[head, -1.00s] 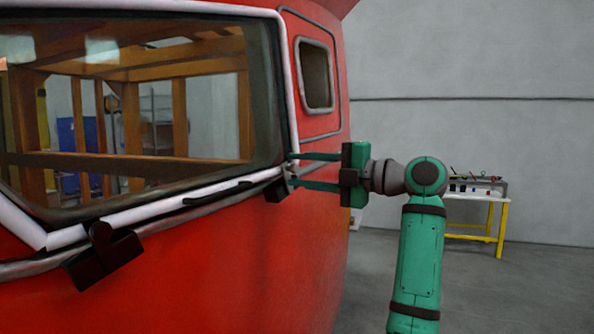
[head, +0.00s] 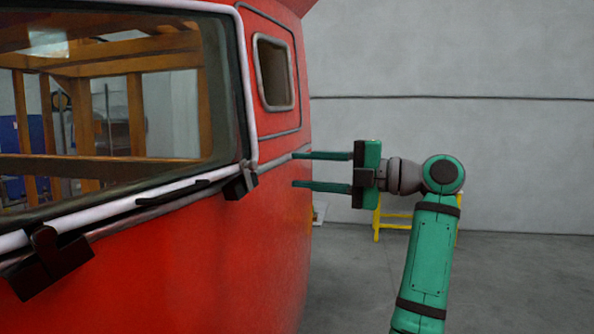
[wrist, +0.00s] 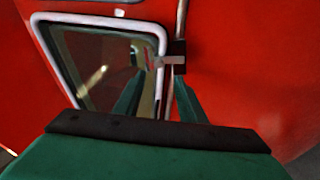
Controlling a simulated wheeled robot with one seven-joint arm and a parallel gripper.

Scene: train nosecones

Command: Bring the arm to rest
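My gripper (head: 298,171) is at the centre of the head view, at the end of my green arm. Its two long green fingers point left and stand well apart, with nothing between them. The fingertips are beside the right flank of the red nosecone (head: 265,225); I cannot tell how close they are to its surface. In the wrist view, my gripper's fingers (wrist: 158,97) reach towards the red body, one over the window (wrist: 90,70) and one over the red surface. A black bracket with a grey clip (wrist: 176,60) shows beyond them.
The nosecone's large windscreen (head: 110,110) fills the left. Black brackets (head: 48,265) sit along its lower edge. A yellow-legged table (head: 396,215) is behind my arm, mostly hidden. The grey floor (head: 520,280) at the right is clear, up to a plain wall (head: 450,60).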

